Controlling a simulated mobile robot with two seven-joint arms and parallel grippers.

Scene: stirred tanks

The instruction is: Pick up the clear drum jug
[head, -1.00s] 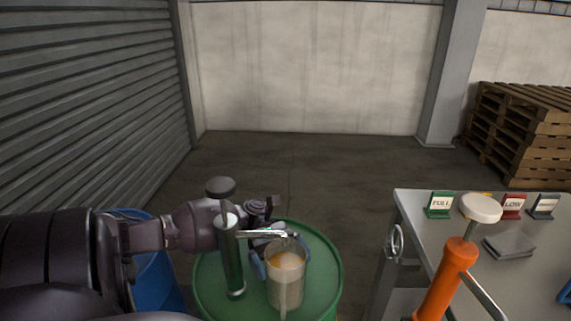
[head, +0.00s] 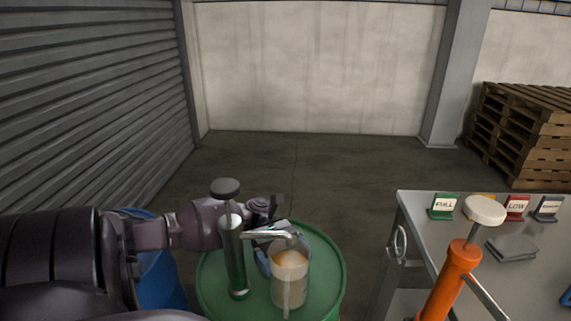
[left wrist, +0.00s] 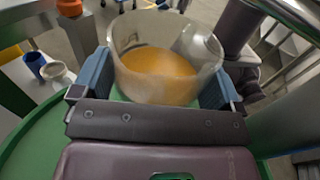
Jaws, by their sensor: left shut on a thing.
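The clear drum jug (head: 288,282) holds an orange-tan liquid and stands upright on the green drum (head: 333,285), under the spout of a green hand pump (head: 236,262). It also fills the middle of the left wrist view (left wrist: 165,70). My left gripper (left wrist: 160,88) is shut on the jug, one blue finger on each side. In the head view the left gripper (head: 268,250) reaches in behind the pump, which partly hides it. I cannot see any gap between the jug and the drum top. My right gripper is not in view.
A grey table (head: 420,222) stands at the right with green, red and dark sign cards and dark flat pads (head: 512,246). An orange pump (head: 450,280) rises in front of it. A blue drum (head: 160,275) is at the left. Pallets (head: 525,130) stand at the back right.

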